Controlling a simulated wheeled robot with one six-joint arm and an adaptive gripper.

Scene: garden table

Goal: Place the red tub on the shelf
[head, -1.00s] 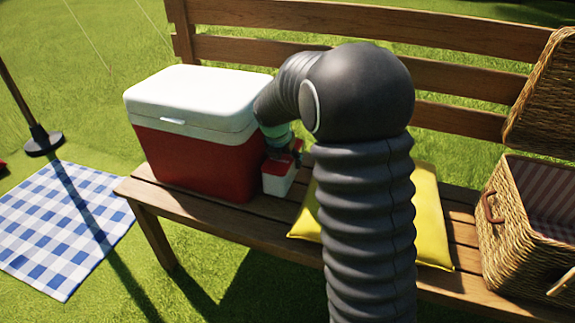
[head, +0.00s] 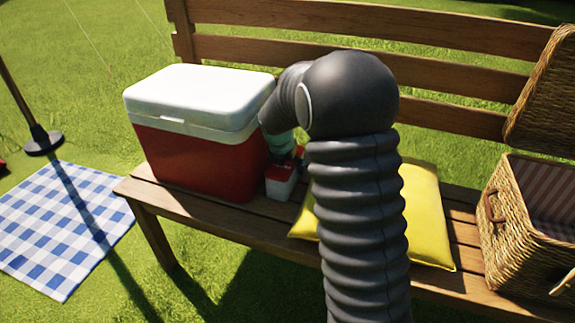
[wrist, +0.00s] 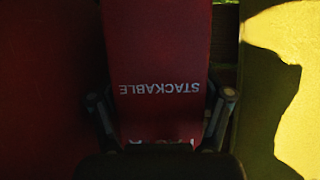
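The red tub (head: 281,181) is a small box showing a white face and red upper part in the head view, just right of the large cooler on the bench. In the wrist view its red surface (wrist: 165,60) bears the upside-down white word STACKABLE. My gripper (wrist: 163,105) has a finger close along each side of this surface and appears shut on it. My arm hides part of the tub and most of the gripper in the head view. I cannot tell whether the tub touches the bench. No shelf is recognisable in either view.
The red cooler (head: 195,160) with a white lid stands close left of the tub. A yellow cushion (head: 425,215) lies right of it on the wooden bench (head: 215,203). An open wicker basket (head: 510,240) stands at the far right. A checked blanket (head: 60,225) lies on the grass.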

